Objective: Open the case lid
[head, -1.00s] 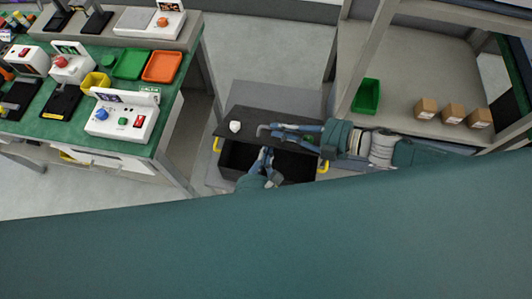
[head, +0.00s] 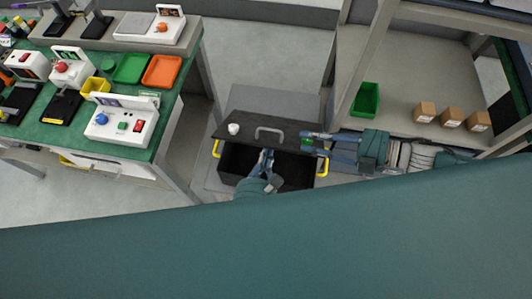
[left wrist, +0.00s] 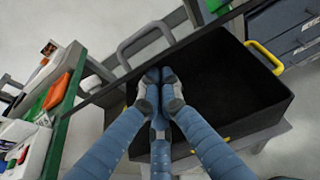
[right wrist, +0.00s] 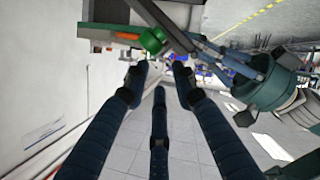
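The black case (head: 235,165) stands open-fronted on a grey surface, its dark inside showing. Its dark lid (head: 250,128) is raised at the far side, with a grey loop handle (head: 268,131); the handle also shows in the left wrist view (left wrist: 143,42). My left gripper (head: 266,153) is over the case opening by the lid's near edge. Its fingertips (left wrist: 160,75) are together, with nothing visible between them; whether they touch the lid is unclear. My right gripper (head: 306,139) is right of the handle, apart from it. Its fingertips (right wrist: 160,67) are apart and empty.
A small white object (head: 233,129) shows at the lid's left part. Yellow side handles (head: 322,168) flank the case. A green-topped workbench (head: 60,135) is at left. A shelf at right holds a green bin (head: 366,98) and small brown boxes (head: 424,111).

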